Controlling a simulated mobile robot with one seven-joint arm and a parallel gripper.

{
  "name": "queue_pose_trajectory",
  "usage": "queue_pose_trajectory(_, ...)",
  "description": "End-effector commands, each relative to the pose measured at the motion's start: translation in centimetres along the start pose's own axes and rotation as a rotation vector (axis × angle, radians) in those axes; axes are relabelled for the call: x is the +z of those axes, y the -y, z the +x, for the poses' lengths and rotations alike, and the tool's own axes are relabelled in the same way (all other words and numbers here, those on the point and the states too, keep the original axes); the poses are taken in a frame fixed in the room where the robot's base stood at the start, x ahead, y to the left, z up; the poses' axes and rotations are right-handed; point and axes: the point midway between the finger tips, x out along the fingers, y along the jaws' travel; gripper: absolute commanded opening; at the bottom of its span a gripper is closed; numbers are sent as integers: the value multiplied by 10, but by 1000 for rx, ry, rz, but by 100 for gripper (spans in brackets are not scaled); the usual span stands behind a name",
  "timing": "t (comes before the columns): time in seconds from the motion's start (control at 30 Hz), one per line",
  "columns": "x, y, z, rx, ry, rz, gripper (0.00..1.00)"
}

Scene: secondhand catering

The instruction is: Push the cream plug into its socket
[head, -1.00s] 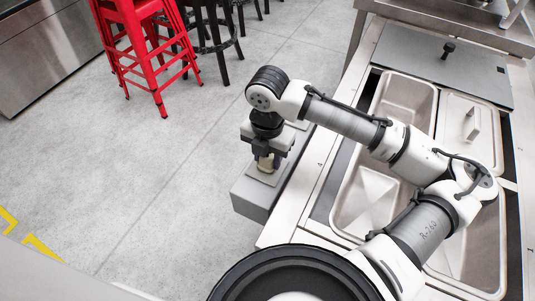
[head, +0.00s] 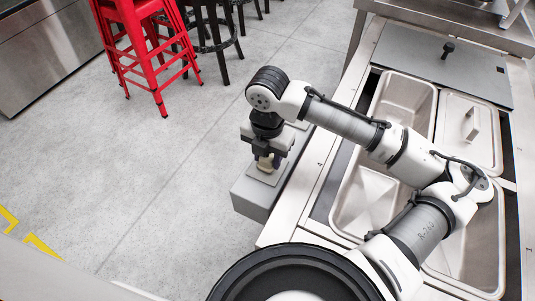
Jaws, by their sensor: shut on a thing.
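My gripper (head: 266,160) points down at the left side of the counter and is shut on the cream plug (head: 264,167). Only a small part of the plug shows between and below the fingers. The plug is over a light grey plate on top of a grey box (head: 250,198) fixed at the counter's side. The socket is hidden under the plug and gripper. I cannot tell how deep the plug sits or whether it touches the socket.
Steel pans (head: 365,195) sit in the counter to the right, one with a handled lid (head: 471,140). A grey cover with a black knob (head: 448,49) lies behind them. Red stools (head: 140,45) and black stools stand at the upper left. The floor (head: 110,160) left of the box is clear.

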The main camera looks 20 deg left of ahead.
Motion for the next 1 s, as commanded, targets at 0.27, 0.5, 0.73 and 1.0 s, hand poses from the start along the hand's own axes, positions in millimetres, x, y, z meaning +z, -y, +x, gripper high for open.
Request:
queue_pose_trajectory(0.27,0,0,4,0,0,0,14)
queue_pose_trajectory(0.5,0,0,9,0,1,0,14)
queue_pose_trajectory(0.73,0,0,12,0,1,0,40)
queue_pose_trajectory(1.0,0,0,12,0,1,0,63)
